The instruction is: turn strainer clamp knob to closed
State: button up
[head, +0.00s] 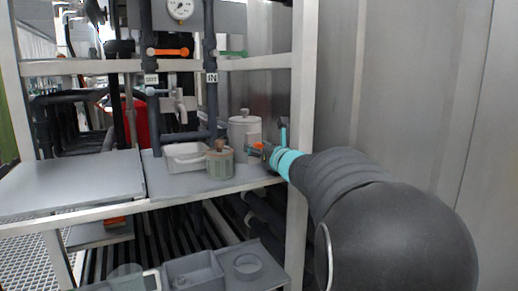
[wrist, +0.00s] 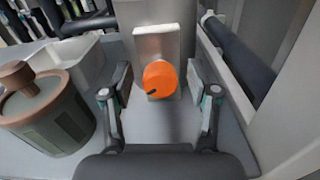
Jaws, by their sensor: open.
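The orange clamp knob (wrist: 160,79) is round and carries a short dark mark low on its left side. It sits in front of a light grey upright block (wrist: 156,42). In the head view the knob (head: 258,146) is a small orange spot, partly hidden, by the pale lidded canister (head: 243,126). My gripper (wrist: 160,75) is open, with one finger left and one right of the knob. Gaps show between the fingers and the knob. In the head view my gripper (head: 266,151) is small and largely hidden by my wrist.
A grey-green jar with a brown lid knob (wrist: 45,112) stands close left of my gripper. A white tray (head: 185,156) lies behind it on the shelf (head: 165,189). A pale frame post (head: 302,110) is close on the right. Pipes with an orange valve handle (head: 168,52) rise at the back.

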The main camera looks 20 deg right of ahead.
grip_shut()
jog(key=m, duration=0.5)
jog(key=shift+d+m, duration=0.1)
jog(key=shift+m, duration=0.2)
jog(key=m+p, duration=0.1)
jog(key=m, duration=0.5)
jog(key=m+p, duration=0.3)
jog(key=m, duration=0.3)
jog(key=shift+m, duration=0.4)
jog(key=m+p, duration=0.2)
jog(key=m, duration=0.3)
jog(key=shift+f, duration=0.15)
jog(key=shift+m+p, duration=0.3)
jog(key=shift+m, duration=0.1)
